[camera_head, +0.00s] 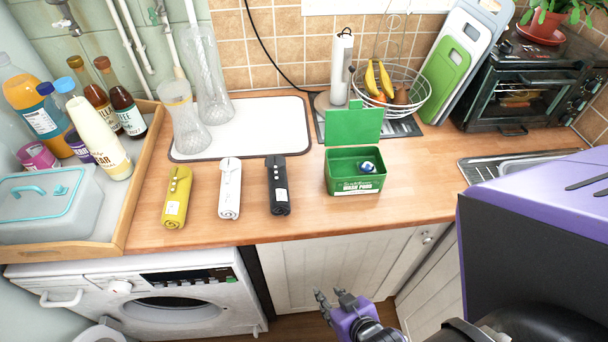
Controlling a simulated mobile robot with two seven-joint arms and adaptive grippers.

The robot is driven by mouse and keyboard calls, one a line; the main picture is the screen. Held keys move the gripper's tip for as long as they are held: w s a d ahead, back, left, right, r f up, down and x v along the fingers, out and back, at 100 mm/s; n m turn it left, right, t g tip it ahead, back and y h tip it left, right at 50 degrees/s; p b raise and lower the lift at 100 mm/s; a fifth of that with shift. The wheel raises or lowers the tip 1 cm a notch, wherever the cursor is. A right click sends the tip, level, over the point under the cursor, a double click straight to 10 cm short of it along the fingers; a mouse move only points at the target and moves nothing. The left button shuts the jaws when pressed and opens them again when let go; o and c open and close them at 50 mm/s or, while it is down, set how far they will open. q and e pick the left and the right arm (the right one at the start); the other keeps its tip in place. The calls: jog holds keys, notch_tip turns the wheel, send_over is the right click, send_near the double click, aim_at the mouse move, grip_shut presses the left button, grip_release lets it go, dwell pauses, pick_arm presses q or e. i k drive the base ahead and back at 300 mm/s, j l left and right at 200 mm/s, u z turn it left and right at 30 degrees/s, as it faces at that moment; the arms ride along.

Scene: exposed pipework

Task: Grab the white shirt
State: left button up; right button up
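A rolled white shirt (230,188) with a small label lies on the wooden counter. It is between a rolled yellow shirt (177,197) on its left and a rolled black shirt (277,185) on its right, with gaps between them. My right gripper (335,296) is open and empty. It is below the counter's front edge, in front of the white cupboard door, to the right of and lower than the white shirt. My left gripper is not in view.
A green wash-pods box (356,184) with its lid up stands right of the shirts. Glass vases (186,130) stand behind on a white mat (265,128). A wooden tray (128,212) with bottles is at left. A washing machine (170,300) is below the counter (320,222).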

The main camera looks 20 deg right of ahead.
aim_at(230, 191)
jog(key=k+z, duration=0.15)
jog(key=z, duration=0.2)
jog(key=k+l+z, duration=0.1)
jog(key=z, duration=0.25)
jog(key=k+l+z, duration=0.1)
jog(key=z, duration=0.25)
jog(key=k+l, duration=0.35)
jog(key=l, duration=0.15)
jog(key=i+j, duration=0.2)
